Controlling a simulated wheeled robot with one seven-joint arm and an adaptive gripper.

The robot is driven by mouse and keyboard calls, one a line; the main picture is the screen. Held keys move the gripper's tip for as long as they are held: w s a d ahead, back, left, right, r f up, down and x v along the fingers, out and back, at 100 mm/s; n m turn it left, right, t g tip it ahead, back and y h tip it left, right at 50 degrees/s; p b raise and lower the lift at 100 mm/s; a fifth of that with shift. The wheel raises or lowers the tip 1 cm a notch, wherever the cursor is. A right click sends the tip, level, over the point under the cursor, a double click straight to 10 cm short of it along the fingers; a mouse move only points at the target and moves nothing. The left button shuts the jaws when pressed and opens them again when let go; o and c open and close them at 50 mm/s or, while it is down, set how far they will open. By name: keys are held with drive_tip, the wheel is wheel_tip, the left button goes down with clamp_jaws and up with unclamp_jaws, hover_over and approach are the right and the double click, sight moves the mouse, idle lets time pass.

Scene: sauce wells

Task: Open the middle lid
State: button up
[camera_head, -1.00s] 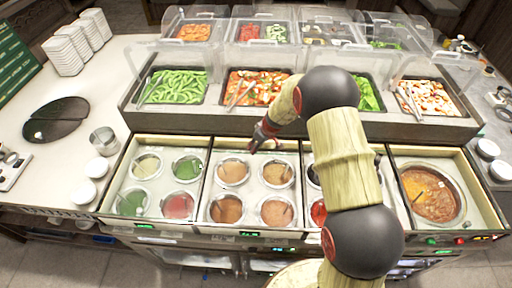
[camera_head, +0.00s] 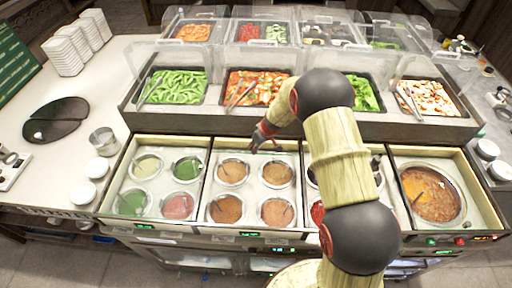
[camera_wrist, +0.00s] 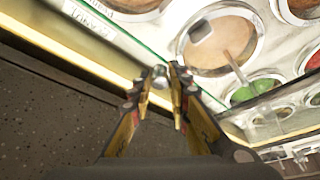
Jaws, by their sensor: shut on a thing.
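My gripper (camera_head: 265,147) is over the back edge of the second sauce section from the left. A clear, flat lid with a greenish edge (camera_wrist: 124,37) covers wells there; it is hard to make out in the head view. In the wrist view my gripper (camera_wrist: 162,74) has its two fingertips around a small round silvery knob (camera_wrist: 159,71) at the lid's edge. It is shut on this knob. A brown sauce well (camera_wrist: 218,50) with a ladle shows beyond it. The lid appears to lie flat.
A raised counter with food pans, such as green pods (camera_head: 175,87), stands right behind the wells, close to my gripper. A soup pot (camera_head: 432,193) is at the right. My arm hides much of the third section.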

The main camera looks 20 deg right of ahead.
clamp_jaws()
drive_tip(key=w, duration=0.2)
drive_tip(key=w+d, duration=0.1)
drive_tip(key=w, duration=0.1)
drive_tip(key=shift+w+d+b, duration=0.2)
drive_tip(key=shift+w+b, duration=0.05)
drive_tip(key=shift+b, duration=0.05)
drive_tip(key=o, duration=0.8)
unclamp_jaws()
drive_tip(key=shift+c, duration=0.2)
drive_tip(key=shift+o, duration=0.2)
drive_tip(key=shift+r, duration=0.1)
drive_tip(key=v, duration=1.2)
